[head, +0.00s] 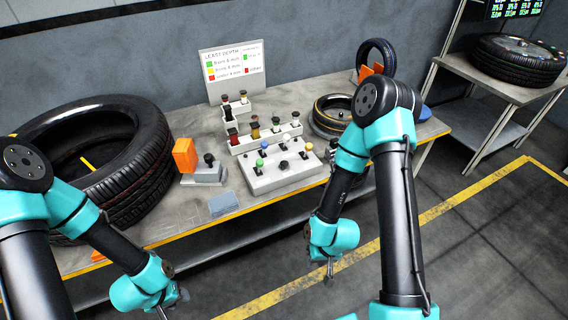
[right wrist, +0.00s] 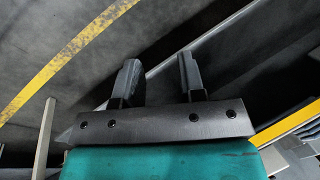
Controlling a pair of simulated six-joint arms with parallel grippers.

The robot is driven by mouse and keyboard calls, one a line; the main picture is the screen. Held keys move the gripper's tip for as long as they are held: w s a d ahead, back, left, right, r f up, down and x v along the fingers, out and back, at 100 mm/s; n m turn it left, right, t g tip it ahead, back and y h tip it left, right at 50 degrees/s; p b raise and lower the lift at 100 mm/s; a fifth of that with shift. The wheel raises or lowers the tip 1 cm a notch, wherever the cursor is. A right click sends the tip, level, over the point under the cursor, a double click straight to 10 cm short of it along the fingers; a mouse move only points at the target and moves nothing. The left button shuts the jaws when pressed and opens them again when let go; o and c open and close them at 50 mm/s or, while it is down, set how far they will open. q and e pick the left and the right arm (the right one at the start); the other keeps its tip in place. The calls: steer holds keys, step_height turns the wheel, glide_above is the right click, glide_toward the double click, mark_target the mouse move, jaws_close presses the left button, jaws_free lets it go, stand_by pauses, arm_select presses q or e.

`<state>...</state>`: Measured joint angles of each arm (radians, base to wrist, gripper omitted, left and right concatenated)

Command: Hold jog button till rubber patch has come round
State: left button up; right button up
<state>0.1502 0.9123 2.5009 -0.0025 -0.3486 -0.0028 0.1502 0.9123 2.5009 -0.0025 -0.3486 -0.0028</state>
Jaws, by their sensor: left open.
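A grey panel (head: 256,183) bears several coloured knobs. A smaller grey base with a black knob (head: 209,159) stands beside an orange block (head: 185,156). I cannot tell which of these is the jog button. A flat blue-grey pad (head: 223,204) lies near the bench's front edge; I cannot tell if it is the rubber patch. A big black tyre (head: 150,150) lies on the bench at left. My left gripper (head: 167,308) is open, low in front of the bench. My right gripper (head: 329,272) hangs in front of the bench; the right wrist view (right wrist: 160,75) shows its fingers apart and empty.
A sign (head: 232,72) stands at the back of the bench (head: 180,222), behind racks of knobbed pieces (head: 266,138). A smaller tyre (head: 376,58) stands upright at back right. A side table (head: 458,68) holds another tyre (head: 517,62). The floor at right is clear.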

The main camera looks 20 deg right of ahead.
jaws_close()
stand_by(1.4)
